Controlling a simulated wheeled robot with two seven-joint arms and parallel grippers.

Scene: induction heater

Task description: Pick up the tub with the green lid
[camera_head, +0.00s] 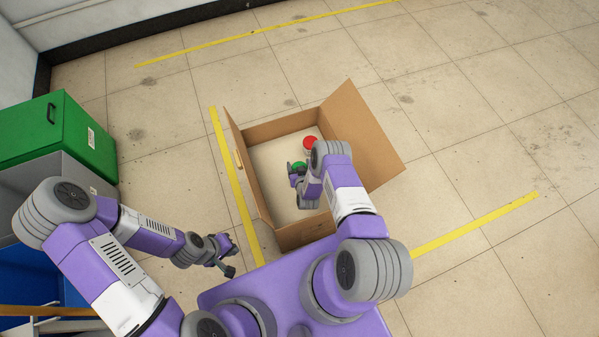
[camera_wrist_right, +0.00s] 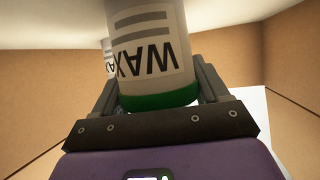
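The tub with the green lid (camera_head: 299,164) is in the cardboard box in the head view, partly hidden by my right gripper. In the right wrist view the tub (camera_wrist_right: 152,50) shows a white "WAX" label, upside down, with its green lid close to the gripper's base. My right gripper (camera_wrist_right: 155,90) has one finger on each side of this tub, very near its sides. I cannot tell whether the fingers press on it or whether the tub is off the box floor. My left gripper (camera_head: 229,257) is outside the box, at the left; its fingers look apart and empty.
The cardboard box (camera_head: 281,131) stands open on the tiled floor, its right flap (camera_head: 361,136) folded outward. A tub with a red lid (camera_head: 310,142) stands behind the green-lidded one. A green bin (camera_head: 89,135) is at the far left. Yellow floor lines surround the box.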

